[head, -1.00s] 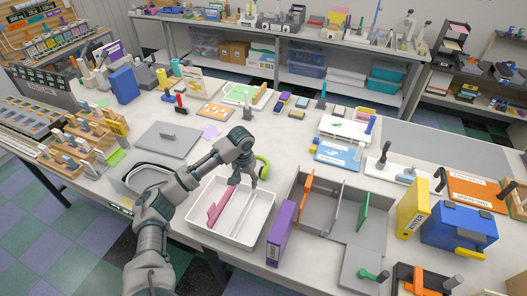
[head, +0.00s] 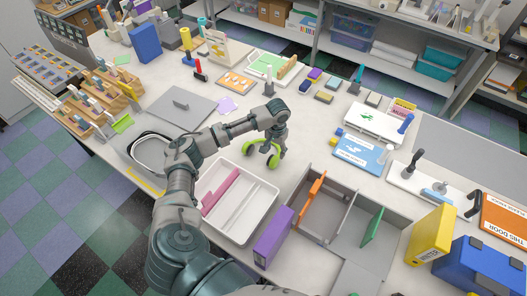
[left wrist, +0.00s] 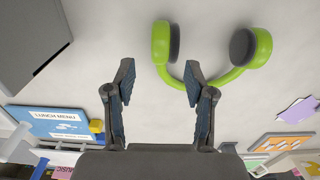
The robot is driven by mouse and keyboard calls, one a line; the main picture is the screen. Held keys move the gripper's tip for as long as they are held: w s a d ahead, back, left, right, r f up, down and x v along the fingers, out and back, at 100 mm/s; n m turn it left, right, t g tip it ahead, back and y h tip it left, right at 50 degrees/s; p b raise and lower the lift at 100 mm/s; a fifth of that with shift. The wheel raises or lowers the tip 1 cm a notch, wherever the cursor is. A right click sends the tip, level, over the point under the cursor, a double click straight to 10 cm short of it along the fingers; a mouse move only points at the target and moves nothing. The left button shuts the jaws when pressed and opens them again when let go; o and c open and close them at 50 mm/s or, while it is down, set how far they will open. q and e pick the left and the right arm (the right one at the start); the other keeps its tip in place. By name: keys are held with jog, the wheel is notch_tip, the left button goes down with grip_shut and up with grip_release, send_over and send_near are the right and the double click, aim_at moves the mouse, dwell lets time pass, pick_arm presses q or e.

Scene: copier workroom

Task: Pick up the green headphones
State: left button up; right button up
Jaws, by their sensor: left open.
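The green headphones (head: 273,162) lie on the white table, just past the white tray's far right corner. They are partly hidden by my left gripper (head: 271,150) in the head view. In the left wrist view, the headphones (left wrist: 217,79) show a green curved band and two green cups with dark pads. My left gripper (left wrist: 158,82) is open and empty there. One finger overlaps the band near the left cup, and that cup appears ahead of the gap between the fingers. I cannot tell whether a finger touches the headphones. My right gripper is not in view.
The white tray (head: 268,203) with a pink divider is close to the gripper. A purple box (head: 273,238) and a grey compartment bin (head: 322,222) stand at the near right. A blue lunch menu board (head: 362,153) lies right of the headphones.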

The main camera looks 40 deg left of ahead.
aim_at(274, 158)
pick_arm(q)
notch_tip(274, 158, down, 8)
jog(key=shift+f, duration=0.15)
dwell(0.3)
jog(key=shift+a, duration=0.1)
jog(key=shift+c, duration=0.2)
grip_shut()
